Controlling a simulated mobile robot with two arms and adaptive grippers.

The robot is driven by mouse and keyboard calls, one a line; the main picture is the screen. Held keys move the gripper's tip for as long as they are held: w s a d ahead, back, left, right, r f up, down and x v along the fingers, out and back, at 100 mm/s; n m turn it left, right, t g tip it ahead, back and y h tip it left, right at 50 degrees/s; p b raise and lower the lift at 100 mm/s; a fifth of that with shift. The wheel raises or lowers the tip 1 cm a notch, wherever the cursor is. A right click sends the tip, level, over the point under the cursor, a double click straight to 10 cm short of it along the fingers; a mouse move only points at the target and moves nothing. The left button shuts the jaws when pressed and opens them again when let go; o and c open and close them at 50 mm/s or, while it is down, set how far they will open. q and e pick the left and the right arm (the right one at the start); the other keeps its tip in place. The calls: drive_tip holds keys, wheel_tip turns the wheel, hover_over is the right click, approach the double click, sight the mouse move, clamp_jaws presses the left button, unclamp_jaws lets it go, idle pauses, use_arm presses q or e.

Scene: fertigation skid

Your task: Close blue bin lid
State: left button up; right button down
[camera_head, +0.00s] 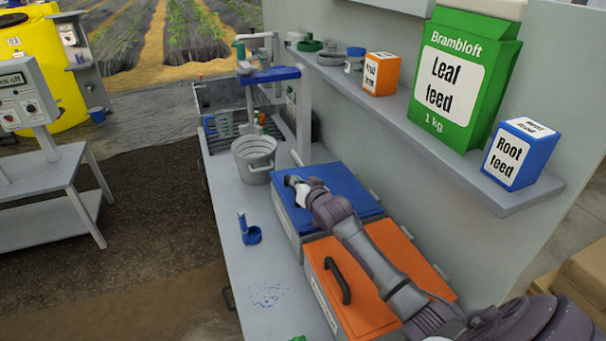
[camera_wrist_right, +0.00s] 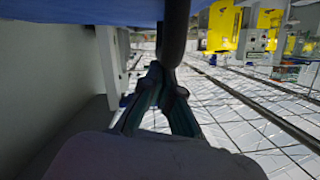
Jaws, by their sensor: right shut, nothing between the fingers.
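The blue bin's lid (camera_head: 350,181) lies flat over its grey box in the head view, looking closed. Part of its top is hidden by my right arm. My right gripper (camera_head: 294,183) is at the lid's front left edge, shut and empty. In the right wrist view, the shut fingertips (camera_wrist_right: 162,72) point at a dark handle (camera_wrist_right: 175,32) beneath a blue surface (camera_wrist_right: 80,10), which looks like the lid. I cannot tell whether they touch the handle. My left gripper is not in view.
The orange-lidded bin (camera_head: 378,246) with a black handle stands nearer, under my right arm. A shelf (camera_head: 432,150) with cartons runs along the wall above.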

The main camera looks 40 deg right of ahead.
sight(294, 191)
drive_tip(key=f, duration=0.1)
drive_tip(key=a+f, duration=0.1)
drive_tip(key=shift+w+f+b, duration=0.15)
drive_tip(key=shift+f+b, duration=0.2)
drive_tip(key=shift+b, duration=0.05)
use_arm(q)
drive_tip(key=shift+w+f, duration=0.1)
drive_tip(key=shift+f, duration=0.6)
use_arm(e)
drive_tip(key=shift+f, duration=0.15)
